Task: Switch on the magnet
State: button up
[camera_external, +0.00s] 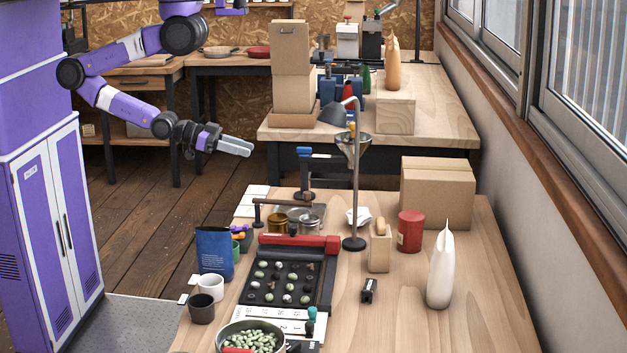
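My gripper (251,149) hangs in the air at the upper left, beyond the left edge of the near workbench (455,325). It touches nothing. Its fingers point right and overlap from this side, so their gap does not show clearly. I cannot tell for certain which thing is the magnet. A red bar (299,242) lies across the far end of a black tray (325,290) of green and dark beans. A small black block (369,290) with a pale top stands right of the tray. Teal and dark knobs (311,320) stand at the tray's near end. No switch state is readable.
Blue bag (214,252), white cup (211,286) and dark cup (201,308) are left. A bowl of beans (222,345) is in front. Red can (410,231), white bag (441,268) and cardboard box (437,195) stand right.

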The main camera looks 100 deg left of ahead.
jog(key=shift+a+f, duration=0.1)
jog(key=c, duration=0.4)
jog(key=shift+n, duration=0.7)
jog(key=d+f, duration=0.2)
jog(key=d+f+b, duration=0.1)
jog(key=shift+s+f, duration=0.25)
jog(key=shift+s, duration=0.05)
grip_shut()
jog(key=s+d+f+b, duration=0.1)
jog(key=s+d+f, duration=0.15)
jog(key=d, duration=0.65)
jog(key=s+d+f+b, duration=0.15)
jog(key=d+f, duration=0.25)
jog(key=d, duration=0.4)
jog(key=s+d+r+m+t, duration=0.1)
jog(key=s+d+r+t, duration=0.1)
jog(key=d, duration=0.6)
jog(key=shift+s+r, duration=0.6)
jog(key=shift+s, duration=0.3)
